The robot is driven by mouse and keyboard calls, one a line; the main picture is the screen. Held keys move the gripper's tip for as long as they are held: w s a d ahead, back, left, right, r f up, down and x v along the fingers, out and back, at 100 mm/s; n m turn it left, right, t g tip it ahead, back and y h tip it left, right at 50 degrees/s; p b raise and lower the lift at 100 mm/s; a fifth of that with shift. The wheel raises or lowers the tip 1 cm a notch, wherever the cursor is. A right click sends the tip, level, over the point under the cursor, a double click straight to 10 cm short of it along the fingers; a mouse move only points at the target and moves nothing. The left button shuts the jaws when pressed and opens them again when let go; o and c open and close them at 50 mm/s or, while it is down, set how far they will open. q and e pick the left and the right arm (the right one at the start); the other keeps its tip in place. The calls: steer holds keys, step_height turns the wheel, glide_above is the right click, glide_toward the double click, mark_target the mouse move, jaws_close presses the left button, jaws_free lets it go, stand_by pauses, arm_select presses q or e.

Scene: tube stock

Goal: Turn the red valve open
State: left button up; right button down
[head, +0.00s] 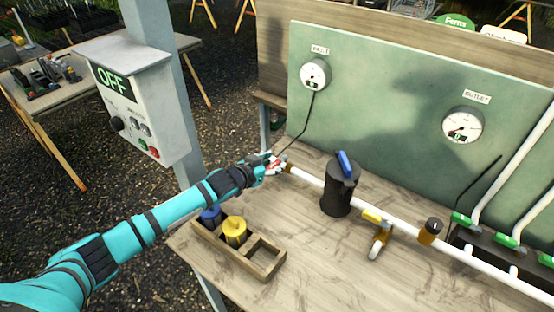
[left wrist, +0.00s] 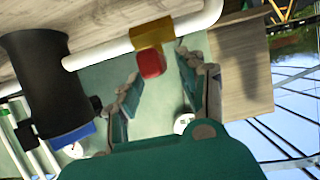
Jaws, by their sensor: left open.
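The red valve handle (left wrist: 151,63) sits on a brass fitting (left wrist: 152,38) of the white pipe in the left wrist view. My left gripper (left wrist: 160,68) is open, with one finger on each side of the handle; I cannot tell whether either finger touches it. In the head view my left gripper (head: 272,164) is at the pipe's left end, where it partly hides the red handle. My right gripper is not in view.
A black filter body with a blue lever (head: 345,164) stands right of the gripper. A yellow-handled valve (head: 376,217) is farther right. A wooden tray (head: 268,262) holds blue and yellow parts at the front left. A control box (head: 140,105) reads OFF.

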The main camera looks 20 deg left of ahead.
arm_select(q)
steer(key=shift+x, duration=1.1)
steer(key=shift+w+d+f, duration=0.1)
steer(key=shift+w, duration=0.2)
jaws_close()
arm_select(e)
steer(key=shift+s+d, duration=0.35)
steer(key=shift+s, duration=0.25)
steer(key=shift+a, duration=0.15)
